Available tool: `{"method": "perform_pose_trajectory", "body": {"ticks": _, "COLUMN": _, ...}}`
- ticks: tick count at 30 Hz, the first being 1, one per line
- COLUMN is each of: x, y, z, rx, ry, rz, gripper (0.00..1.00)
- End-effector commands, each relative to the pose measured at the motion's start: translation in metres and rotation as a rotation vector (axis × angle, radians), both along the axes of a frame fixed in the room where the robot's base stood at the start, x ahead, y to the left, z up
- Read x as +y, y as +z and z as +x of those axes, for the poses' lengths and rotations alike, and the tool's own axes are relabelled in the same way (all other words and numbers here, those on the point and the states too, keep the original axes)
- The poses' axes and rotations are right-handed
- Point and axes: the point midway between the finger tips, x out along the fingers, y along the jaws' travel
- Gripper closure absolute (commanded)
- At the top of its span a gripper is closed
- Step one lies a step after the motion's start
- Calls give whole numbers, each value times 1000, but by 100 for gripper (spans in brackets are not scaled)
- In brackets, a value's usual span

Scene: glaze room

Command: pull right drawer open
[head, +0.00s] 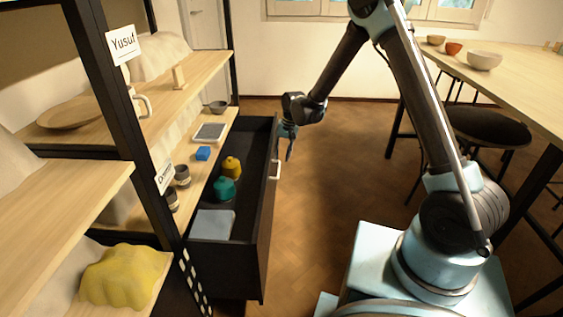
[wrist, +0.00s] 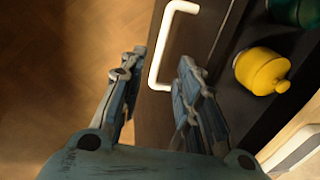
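A dark drawer (head: 262,215) stands pulled out from the shelf unit in the head view, its inside showing. Its white handle (head: 276,170) is on the front panel. The handle (wrist: 172,40) also shows in the wrist view, upright in the picture, with its lower part seen between my fingers. My gripper (head: 289,148) is at the drawer front, close to the handle. In the wrist view my gripper (wrist: 160,65) has its fingers apart with a clear gap. I cannot tell whether the fingers touch the handle.
The drawer holds a yellow jar (head: 232,167), a teal jar (head: 224,188) and a grey-blue slab (head: 213,224). Shelves (head: 190,85) with pottery stand at left. A table (head: 510,85) and a dark stool (head: 488,128) stand at right. The floor (head: 345,165) between is clear.

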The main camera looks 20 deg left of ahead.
Motion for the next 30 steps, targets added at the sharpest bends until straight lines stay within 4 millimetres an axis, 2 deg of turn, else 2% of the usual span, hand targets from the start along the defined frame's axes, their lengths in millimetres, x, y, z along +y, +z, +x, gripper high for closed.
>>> {"method": "perform_pose_trajectory", "body": {"ticks": 6, "x": -6, "y": 32, "z": 2, "rx": 0, "ry": 0, "rz": 0, "gripper": 69}}
{"method": "perform_pose_trajectory", "body": {"ticks": 12, "x": -8, "y": 47, "z": 3, "rx": 0, "ry": -1, "rz": 0, "gripper": 69}}
{"method": "perform_pose_trajectory", "body": {"ticks": 30, "x": -11, "y": 52, "z": 4, "rx": 0, "ry": -2, "rz": 0, "gripper": 69}}
